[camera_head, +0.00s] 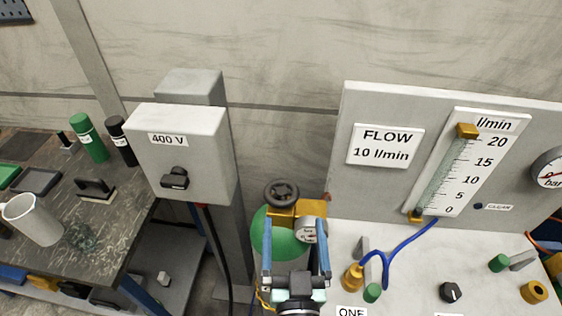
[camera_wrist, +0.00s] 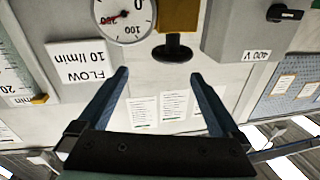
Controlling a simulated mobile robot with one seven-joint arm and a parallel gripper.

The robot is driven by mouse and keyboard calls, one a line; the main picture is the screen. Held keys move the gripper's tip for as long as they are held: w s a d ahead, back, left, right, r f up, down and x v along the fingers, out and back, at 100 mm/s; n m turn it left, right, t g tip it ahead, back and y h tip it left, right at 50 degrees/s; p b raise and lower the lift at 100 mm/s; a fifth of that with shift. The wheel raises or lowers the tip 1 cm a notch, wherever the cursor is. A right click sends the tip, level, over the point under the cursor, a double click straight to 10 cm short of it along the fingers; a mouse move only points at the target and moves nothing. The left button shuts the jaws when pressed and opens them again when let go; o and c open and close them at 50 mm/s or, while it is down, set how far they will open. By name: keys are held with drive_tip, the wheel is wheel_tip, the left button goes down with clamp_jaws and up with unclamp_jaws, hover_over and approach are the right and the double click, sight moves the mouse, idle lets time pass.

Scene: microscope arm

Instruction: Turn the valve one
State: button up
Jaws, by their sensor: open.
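The label ONE (camera_head: 350,312) is cut off at the bottom edge of the head view. Just above it on the white bench stands a brass fitting (camera_head: 352,277) with a grey upright lever-like piece (camera_head: 362,245) behind it. A black handwheel (camera_head: 282,192) tops a brass regulator on a green cylinder to the left; the wheel also shows upside down in the wrist view (camera_wrist: 172,52). I cannot tell for certain which part is valve one. My gripper (camera_head: 295,250) is open and empty, in front of the regulator, its blue fingers spread; they also show in the wrist view (camera_wrist: 160,76).
A blue forked hose (camera_head: 386,258) runs from the flow meter (camera_head: 462,165) to the fittings. A black knob (camera_head: 451,292) is on the bench.

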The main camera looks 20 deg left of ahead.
drive_tip(key=s+n+g+y+p, duration=0.2)
drive_tip(key=n+p, duration=0.1)
drive_tip(key=p, duration=0.3)
approach(278, 178)
drive_tip(key=x, duration=0.5)
drive_tip(key=shift+f, duration=0.15)
drive_tip(key=shift+x, duration=1.1)
drive_tip(key=c, duration=1.1)
drive_tip(key=shift+b, duration=0.3)
